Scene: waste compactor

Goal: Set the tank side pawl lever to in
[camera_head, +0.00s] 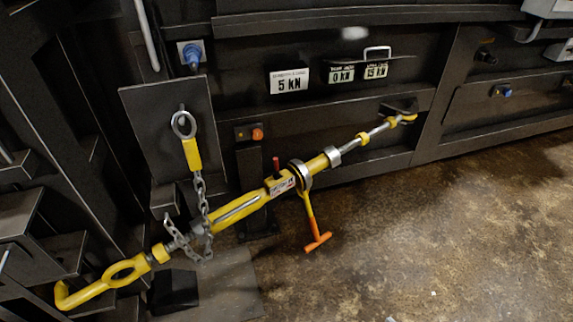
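A yellow ratchet tensioner (240,205) runs diagonally from a yellow hook (85,292) at lower left to a second yellow hook (404,118) at upper right. A small red lever (276,166) stands up from the middle of its body, beside a grey ratchet ring (300,176). It looks like a pawl lever, but I cannot tell whether it is the tank side one or how it is set. An orange handle (318,243) with a T-shaped end hangs down from the ring. Neither of my grippers is in view.
A chain (201,205) with a yellow link and ring hangs against a dark plate (150,130) and crosses the tensioner. Labels reading 5 kN (289,81), 0 kN and 15 kN sit on the dark wall behind. The brown floor (420,240) at right is mostly clear.

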